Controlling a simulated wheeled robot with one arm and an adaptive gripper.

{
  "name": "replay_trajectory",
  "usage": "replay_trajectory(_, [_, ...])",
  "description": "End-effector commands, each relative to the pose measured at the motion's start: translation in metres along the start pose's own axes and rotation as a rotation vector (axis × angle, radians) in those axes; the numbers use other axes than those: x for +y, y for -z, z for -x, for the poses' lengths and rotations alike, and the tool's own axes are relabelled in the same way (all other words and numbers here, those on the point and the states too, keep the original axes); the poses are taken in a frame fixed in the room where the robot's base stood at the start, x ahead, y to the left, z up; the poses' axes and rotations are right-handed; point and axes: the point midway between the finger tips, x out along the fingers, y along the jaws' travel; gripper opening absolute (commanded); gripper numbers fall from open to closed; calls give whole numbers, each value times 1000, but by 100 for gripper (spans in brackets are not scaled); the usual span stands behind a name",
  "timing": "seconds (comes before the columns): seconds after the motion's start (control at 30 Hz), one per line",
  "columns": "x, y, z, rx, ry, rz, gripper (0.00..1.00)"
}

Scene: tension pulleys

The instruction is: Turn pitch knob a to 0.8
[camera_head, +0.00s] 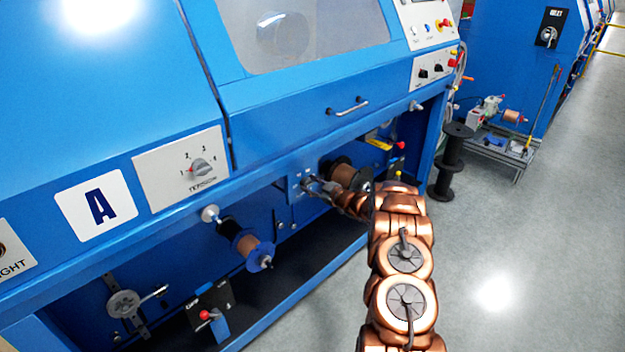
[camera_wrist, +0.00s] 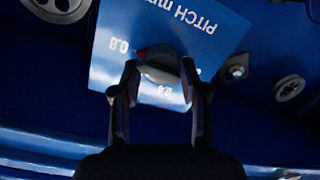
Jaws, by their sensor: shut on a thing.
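The pitch knob (camera_wrist: 160,64) is a grey knob on a light blue plate (camera_wrist: 108,60) lettered "PITCH", which appears upside down in the wrist view. A red mark shows on the knob's upper left, towards the "0.8" label. A second label below the knob is hard to read. My gripper (camera_wrist: 160,76) is shut on the knob, one finger on each side. In the head view my gripper (camera_head: 322,187) is at the small blue plate (camera_head: 298,184) inside the machine bay; the knob is mostly hidden there.
A copper-coloured spool (camera_head: 346,174) sits just right of and behind my gripper, and another spool (camera_head: 245,243) sticks out to the left. A separate tension knob (camera_head: 200,168) is on the upper panel near the "A" sign (camera_head: 83,211).

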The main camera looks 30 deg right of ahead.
Motion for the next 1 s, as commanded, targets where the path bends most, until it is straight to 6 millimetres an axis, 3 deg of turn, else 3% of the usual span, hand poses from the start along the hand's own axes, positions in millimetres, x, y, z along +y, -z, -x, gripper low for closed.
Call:
replay_trajectory(0.03, [-9,-3,-2,-4,20,-40,9])
replay_trajectory(0.4, [-10,-7,-2,3,32,-228,11])
replay_trajectory(1.0, [-14,-15,0,-5,34,-280,11])
